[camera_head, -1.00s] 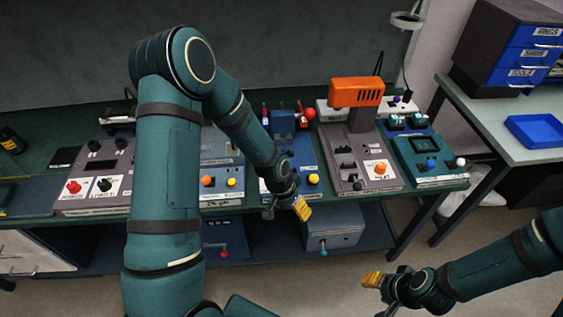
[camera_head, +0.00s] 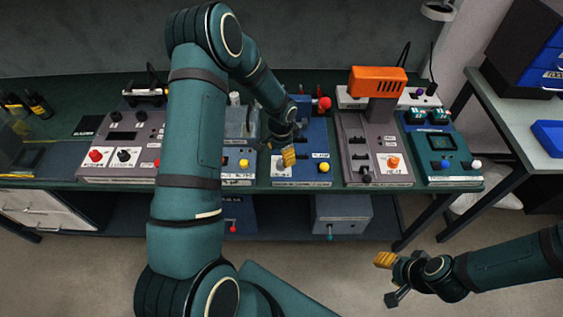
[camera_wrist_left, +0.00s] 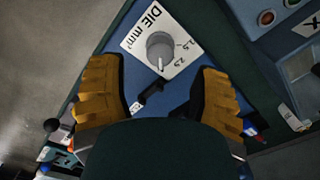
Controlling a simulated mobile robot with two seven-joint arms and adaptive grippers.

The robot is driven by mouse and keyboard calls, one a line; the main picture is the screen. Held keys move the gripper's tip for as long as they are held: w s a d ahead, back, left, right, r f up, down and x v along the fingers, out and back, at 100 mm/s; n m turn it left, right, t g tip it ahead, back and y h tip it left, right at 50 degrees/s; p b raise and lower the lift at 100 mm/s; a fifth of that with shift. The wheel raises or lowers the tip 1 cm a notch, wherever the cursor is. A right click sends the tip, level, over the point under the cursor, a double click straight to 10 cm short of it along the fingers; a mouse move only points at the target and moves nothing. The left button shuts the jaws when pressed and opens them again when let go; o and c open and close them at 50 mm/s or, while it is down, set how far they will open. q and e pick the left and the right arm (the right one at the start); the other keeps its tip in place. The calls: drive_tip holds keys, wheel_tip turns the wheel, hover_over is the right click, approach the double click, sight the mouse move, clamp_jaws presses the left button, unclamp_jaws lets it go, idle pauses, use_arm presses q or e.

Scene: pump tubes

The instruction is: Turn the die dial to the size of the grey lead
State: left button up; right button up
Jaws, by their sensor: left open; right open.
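The die dial (camera_wrist_left: 159,46) is a round grey knob on a white plate marked "DIE mm²" (camera_wrist_left: 140,28) in the left wrist view. A pale mark on its rim points toward the bottom of that picture; size figures stand to its right, too small to read surely. My left gripper (camera_wrist_left: 157,72) is open, its yellow fingers either side of the dial and apart from it. In the head view my left gripper (camera_head: 285,150) hangs over the front of the blue machine (camera_head: 316,140) and partly hides the plate. My right gripper (camera_head: 388,280) is open and empty. I cannot make out the grey lead.
A yellow knob (camera_head: 323,167) stands right of the dial plate. The grey machine (camera_head: 352,148) with an orange top unit (camera_head: 377,81) stands to the right, a teal machine (camera_head: 440,150) beyond it. The floor around my right gripper is clear.

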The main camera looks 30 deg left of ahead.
sight(281, 162)
use_arm(q)
wheel_tip(281, 162, down, 5)
drive_tip(key=shift+r, duration=0.1)
idle(0.3)
clamp_jaws()
